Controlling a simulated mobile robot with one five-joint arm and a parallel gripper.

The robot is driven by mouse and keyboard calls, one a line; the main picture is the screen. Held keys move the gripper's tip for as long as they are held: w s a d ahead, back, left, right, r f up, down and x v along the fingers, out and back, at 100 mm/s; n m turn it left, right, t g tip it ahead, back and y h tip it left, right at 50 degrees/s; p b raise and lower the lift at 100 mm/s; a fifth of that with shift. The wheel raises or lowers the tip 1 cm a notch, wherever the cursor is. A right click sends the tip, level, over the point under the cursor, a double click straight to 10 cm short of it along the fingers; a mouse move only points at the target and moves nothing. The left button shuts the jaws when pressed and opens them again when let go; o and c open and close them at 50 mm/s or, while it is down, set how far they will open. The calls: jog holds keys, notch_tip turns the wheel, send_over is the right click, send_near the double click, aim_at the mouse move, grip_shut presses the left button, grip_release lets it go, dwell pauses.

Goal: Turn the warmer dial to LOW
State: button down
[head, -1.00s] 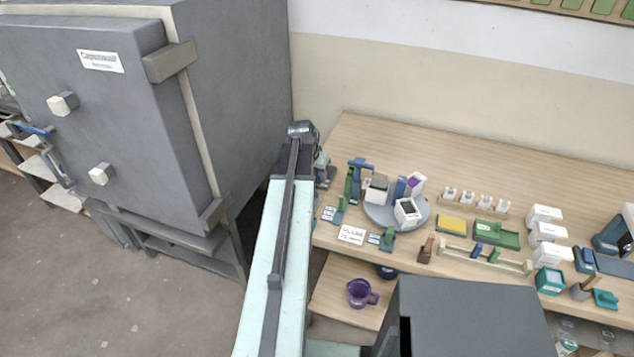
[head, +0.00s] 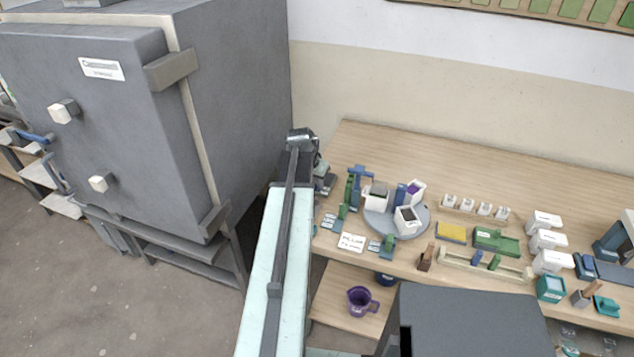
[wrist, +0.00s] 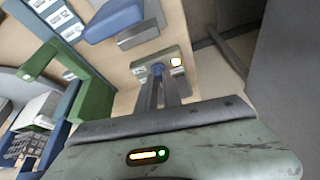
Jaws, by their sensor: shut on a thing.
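The warmer (wrist: 183,56) is a small pale grey-green box with a lit white-orange spot on its face. It stands at the table's left end, where it is partly seen beside my arm in the head view (head: 323,181). Its dial (wrist: 157,68) shows as a small blue-grey knob between my fingertips. My gripper (wrist: 158,80) is shut on the dial, its two dark fingers reaching to the warmer's face. The fingers cover much of the dial, and I cannot read its setting or any LOW mark. In the head view the fingers are hidden behind my arm's end.
A big grey kiln (head: 240,110) stands close on the left of my arm. Green and blue stands (head: 352,190) and a round grey turntable (head: 380,222) with small containers are to the right. A purple mug (head: 361,300) sits on the lower shelf. The table's back is clear.

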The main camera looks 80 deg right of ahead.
jog(key=shift+m, duration=0.3)
jog(key=m, duration=0.2)
jog(key=m+g+y, duration=0.1)
jog(key=m, duration=0.1)
jog(key=shift+w+d+m+g, duration=0.15)
jog(key=shift+w+m+g, duration=0.05)
jog(key=shift+m+g, duration=0.1)
jog(key=m+y, duration=0.1)
jog(key=m, duration=0.1)
jog(key=m+g+y, duration=0.1)
jog(key=m, duration=0.2)
jog(key=shift+m, duration=0.3)
jog(key=c, duration=1.5)
grip_release()
